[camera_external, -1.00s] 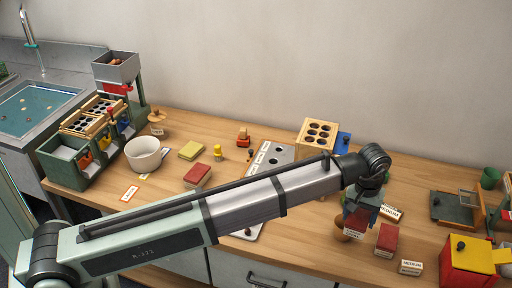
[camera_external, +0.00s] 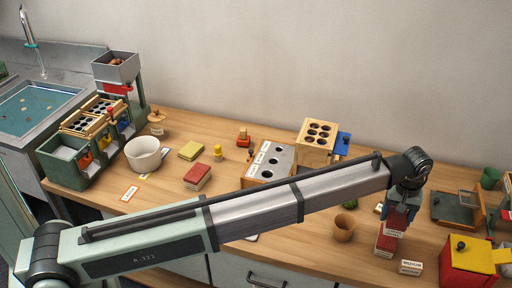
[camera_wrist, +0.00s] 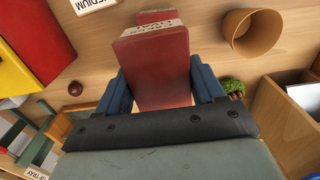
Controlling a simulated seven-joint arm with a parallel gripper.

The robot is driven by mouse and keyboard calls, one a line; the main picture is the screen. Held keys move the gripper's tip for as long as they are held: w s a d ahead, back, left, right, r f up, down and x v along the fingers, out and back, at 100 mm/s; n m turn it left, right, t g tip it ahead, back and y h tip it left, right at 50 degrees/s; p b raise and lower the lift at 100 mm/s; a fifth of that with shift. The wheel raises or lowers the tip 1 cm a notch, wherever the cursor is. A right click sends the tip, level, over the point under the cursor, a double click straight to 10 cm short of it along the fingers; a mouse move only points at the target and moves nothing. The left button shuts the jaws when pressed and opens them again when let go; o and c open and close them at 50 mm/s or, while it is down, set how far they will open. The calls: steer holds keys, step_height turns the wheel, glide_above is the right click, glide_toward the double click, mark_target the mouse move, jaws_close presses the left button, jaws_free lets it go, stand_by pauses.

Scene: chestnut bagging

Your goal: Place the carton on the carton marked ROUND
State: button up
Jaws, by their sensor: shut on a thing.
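My gripper (camera_external: 402,205) is shut on a red carton with a pale label band (camera_external: 396,222). In the wrist view, the red carton (camera_wrist: 153,65) sits between the blue fingers (camera_wrist: 160,92), and a pale printed face (camera_wrist: 150,26) shows at its far end. In the external view, a second red carton (camera_external: 385,247) stands on the table directly below the held one. The two overlap in the picture, so I cannot tell whether they touch. The lower carton's marking is too small to read, so ROUND cannot be confirmed.
A brown cup (camera_external: 344,229) stands left of the cartons. Cards reading MEDIUM (camera_external: 411,267) lie in front on the right, beside a red box with a yellow top (camera_external: 468,258). A wooden-framed tray (camera_external: 455,208) is at right. Another red carton (camera_external: 197,175) lies at far left.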

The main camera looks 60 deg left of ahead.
mark_target(390, 210)
steer(key=shift+f, duration=2.6)
steer(key=shift+f, duration=0.15)
steer(key=o, duration=1.1)
steer(key=shift+o, duration=0.2)
step_height(390, 210, up, 12)
steer(key=shift+r, duration=0.2)
